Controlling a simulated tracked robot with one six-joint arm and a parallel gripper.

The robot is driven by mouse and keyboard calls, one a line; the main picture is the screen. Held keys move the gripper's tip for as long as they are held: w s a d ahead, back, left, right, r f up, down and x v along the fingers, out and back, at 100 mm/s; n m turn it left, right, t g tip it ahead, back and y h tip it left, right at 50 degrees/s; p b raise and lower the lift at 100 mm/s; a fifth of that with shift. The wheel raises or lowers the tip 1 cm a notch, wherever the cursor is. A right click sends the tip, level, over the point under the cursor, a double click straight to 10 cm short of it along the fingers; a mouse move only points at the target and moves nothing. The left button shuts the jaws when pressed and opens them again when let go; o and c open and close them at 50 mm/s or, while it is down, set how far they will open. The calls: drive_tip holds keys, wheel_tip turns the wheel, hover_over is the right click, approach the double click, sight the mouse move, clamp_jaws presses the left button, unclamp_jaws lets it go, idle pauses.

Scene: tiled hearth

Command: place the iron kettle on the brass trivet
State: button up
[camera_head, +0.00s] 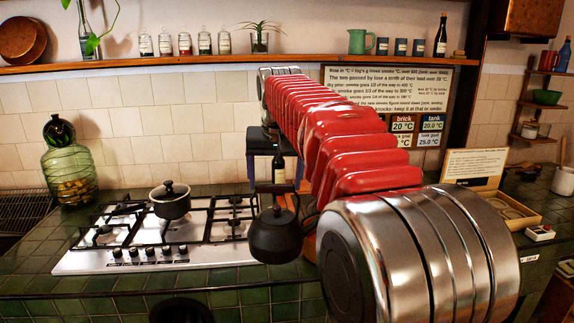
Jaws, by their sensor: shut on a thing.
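The black iron kettle (275,235) hangs by its arched handle in front of the right end of the hob. My gripper (274,187) comes down from above and is shut on the handle; its fingers are small and dark, so their exact grip is hard to see. The kettle looks upright, and I cannot tell how high it is above the counter. I cannot make out the brass trivet; my red and chrome arm hides part of the counter right of the kettle.
A green glass jar (68,175) stands at the left. A wooden box (520,213) lies at the right. A shelf (200,65) runs along the wall above. Green tiles front the counter.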

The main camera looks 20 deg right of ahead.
sight(249, 236)
drive_tip(key=a+f+n, duration=0.1)
drive_tip(key=a+f, duration=0.1)
drive_tip(key=f, duration=0.2)
drive_tip(key=w+a+f, duration=0.1)
drive_tip(key=a+f, duration=0.1)
drive_tip(key=f, duration=0.3)
drive_tip(key=w+a+f+n+y, duration=0.1)
drive_tip(key=a+f, duration=0.1)
drive_tip(key=f, duration=0.3)
drive_tip(key=shift+a+n, duration=0.3)
drive_tip(key=shift+a, duration=0.1)
drive_tip(key=a+f+n, duration=0.1)
drive_tip(key=a+f, duration=0.2)
drive_tip(key=f, duration=0.3)
drive_tip(key=s+a+f+n, duration=0.1)
drive_tip(key=a+f, duration=0.2)
drive_tip(key=f, duration=0.3)
drive_tip(key=shift+s+f+y, duration=0.25)
drive_tip(key=shift+f+y, duration=0.05)
drive_tip(key=shift+y, duration=0.1)
drive_tip(key=shift+a, duration=0.1)
